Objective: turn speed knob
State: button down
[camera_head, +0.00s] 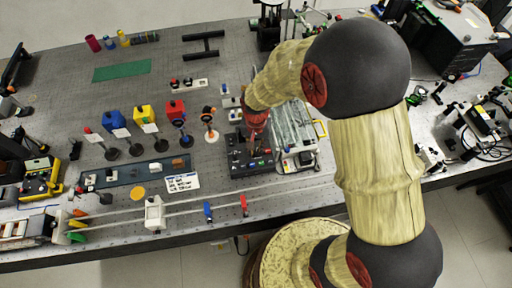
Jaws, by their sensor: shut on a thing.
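A dark control box (238,171) with small coloured parts on its top sits near the front edge of the bench, right of centre. My gripper (253,146) points down onto this box from above and is shut at its top. The speed knob is too small and too covered by my gripper to make out. My arm comes in from the right and hides part of the bench behind it.
A clear-topped tray-like unit (296,150) stands close on the right of the box. Posts with optics and blue, yellow and red blocks (145,113) stand to the left. A rail (180,212) with mounts runs along the front. A green mat (122,71) lies at the back left.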

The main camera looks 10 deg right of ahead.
aim_at(256, 151)
jog(key=m, duration=0.4)
jog(key=shift+r+m+p, duration=0.1)
jog(key=shift+m+p, duration=0.2)
jog(key=shift+m, duration=0.1)
dwell(0.5)
jog(key=c, duration=2)
grip_release()
jog(key=shift+c, duration=0.2)
notch_tip(256, 151, up, 12)
